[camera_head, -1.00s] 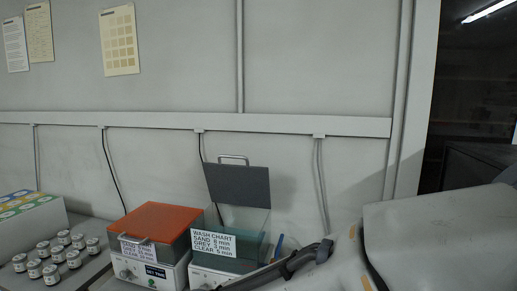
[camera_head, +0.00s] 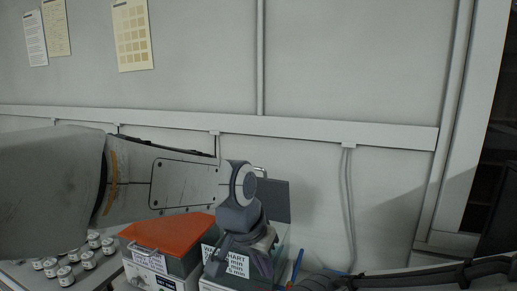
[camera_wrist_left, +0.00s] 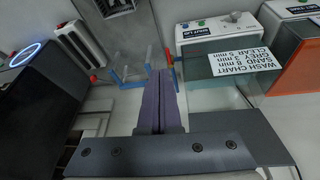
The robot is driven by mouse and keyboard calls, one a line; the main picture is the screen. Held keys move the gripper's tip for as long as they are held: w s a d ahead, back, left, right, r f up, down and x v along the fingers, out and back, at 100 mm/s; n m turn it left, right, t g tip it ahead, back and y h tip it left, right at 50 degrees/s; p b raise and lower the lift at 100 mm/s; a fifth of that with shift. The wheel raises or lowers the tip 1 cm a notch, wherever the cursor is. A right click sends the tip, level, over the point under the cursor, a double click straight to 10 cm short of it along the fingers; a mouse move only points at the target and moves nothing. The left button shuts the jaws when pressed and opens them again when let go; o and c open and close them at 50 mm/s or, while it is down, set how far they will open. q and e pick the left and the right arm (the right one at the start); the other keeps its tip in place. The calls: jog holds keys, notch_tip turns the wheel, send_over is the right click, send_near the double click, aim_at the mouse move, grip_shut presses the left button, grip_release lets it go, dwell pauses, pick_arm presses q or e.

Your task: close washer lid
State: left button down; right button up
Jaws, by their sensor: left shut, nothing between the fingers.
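The washer with the open grey lid (camera_head: 279,200) stands right of the orange-lidded washer (camera_head: 170,238) in the head view. Its lid stands up at the back, partly hidden by my left arm. Its tank (camera_wrist_left: 205,64) with the wash chart label shows upside down in the left wrist view, where the grey lid (camera_wrist_left: 252,132) is a flat panel beside the fingers. My left gripper (camera_head: 240,272) hangs in front of this washer in the head view. Its fingers (camera_wrist_left: 163,78) are shut and empty in the wrist view; I cannot tell whether they touch the lid.
Several small jars (camera_head: 66,262) stand left of the orange-lidded washer, whose lid is down. A dark device with a glowing ring (camera_wrist_left: 25,55) is at left. The wall is behind.

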pick_arm(q)
jog(key=w+a+r+n+t+p, duration=0.1)
jog(key=w+a+r+t+p, duration=0.15)
jog(key=w+r, duration=0.9)
jog(key=w+a+r+n+t+p, duration=0.1)
jog(key=w+r+t+p, duration=0.2)
jog(key=w+r, duration=0.85)
jog(key=shift+h, duration=0.3)
jog(key=p+x, duration=0.1)
jog(key=x, duration=0.3)
jog(key=a+f+p+x, duration=0.1)
jog(key=p+x, duration=0.1)
jog(key=x, duration=0.2)
jog(key=s+f+p+x, duration=0.1)
jog(key=x, duration=0.4)
jog(key=shift+s+a, duration=0.15)
jog(key=shift+a, duration=0.2)
jog(key=shift+s+a+f+p, duration=0.1)
jog(key=shift+s+a+p, duration=0.15)
jog(key=shift+s, duration=0.15)
jog(key=shift+s+a+f+p, duration=0.1)
jog(key=shift+s+p, duration=0.1)
jog(key=shift+s, duration=0.2)
pick_arm(e)
notch_tip(320, 180, up, 12)
jog(key=shift+a+f, duration=0.1)
jog(key=shift+f, duration=0.05)
